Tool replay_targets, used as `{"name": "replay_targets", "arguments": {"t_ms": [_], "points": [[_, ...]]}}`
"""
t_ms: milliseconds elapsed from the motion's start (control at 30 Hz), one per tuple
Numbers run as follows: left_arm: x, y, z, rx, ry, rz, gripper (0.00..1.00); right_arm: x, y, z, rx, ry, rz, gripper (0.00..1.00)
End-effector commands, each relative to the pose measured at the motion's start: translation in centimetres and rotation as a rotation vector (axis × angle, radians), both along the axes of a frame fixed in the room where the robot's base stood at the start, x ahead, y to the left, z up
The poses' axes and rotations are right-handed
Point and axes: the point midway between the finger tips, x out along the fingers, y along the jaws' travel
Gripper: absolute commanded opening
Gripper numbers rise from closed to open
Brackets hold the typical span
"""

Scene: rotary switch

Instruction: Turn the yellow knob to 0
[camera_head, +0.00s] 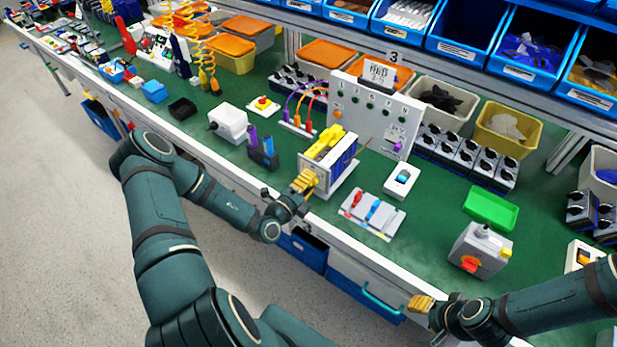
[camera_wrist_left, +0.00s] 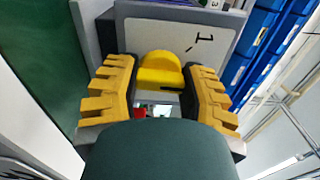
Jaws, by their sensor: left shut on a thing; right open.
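The yellow knob (camera_wrist_left: 160,70) is on a white panel (camera_wrist_left: 190,32) in the left wrist view. A black mark like a "1" is on the panel to the right of the knob; I see no 0. In the head view the panel belongs to a box (camera_head: 342,168) with yellow parts on top, and my gripper covers the knob. My left gripper (camera_head: 305,181) is at the box's front face. Its yellow fingers (camera_wrist_left: 158,95) are on both sides of the knob, shut on it. My right gripper (camera_head: 421,303) is open and empty, in front of the table edge.
A grey box with a red knob (camera_head: 470,262) stands at the right. A grey plate with red and blue levers (camera_head: 371,213) lies right of the switch box. A black holder with blue and purple parts (camera_head: 263,152) is close on the left. Blue bins line the back.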

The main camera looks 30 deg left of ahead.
Motion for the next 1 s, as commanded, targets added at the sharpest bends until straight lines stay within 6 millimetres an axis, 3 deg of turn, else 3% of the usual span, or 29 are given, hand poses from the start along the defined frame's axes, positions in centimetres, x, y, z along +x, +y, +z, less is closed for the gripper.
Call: {"name": "replay_targets", "arguments": {"t_ms": [667,700,767,1000], "points": [[0.14,0.08,0.16,-0.065,0.0,0.002,0.07,0.22,-0.05,0.67,-0.001,-0.005,-0.004,0.47],[0.14,0.08,0.16,-0.065,0.0,0.002,0.56,0.22,-0.04,0.67,-0.001,-0.005,-0.004,0.47],[0.12,0.08,0.14,-0.065,0.0,0.002,0.76,0.21,-0.04,0.67,-0.001,-0.005,-0.004,0.47],[0.05,0.04,0.06,-0.066,0.003,0.001,0.76,0.21,-0.04,0.67,-0.002,-0.005,-0.003,0.47]]}}
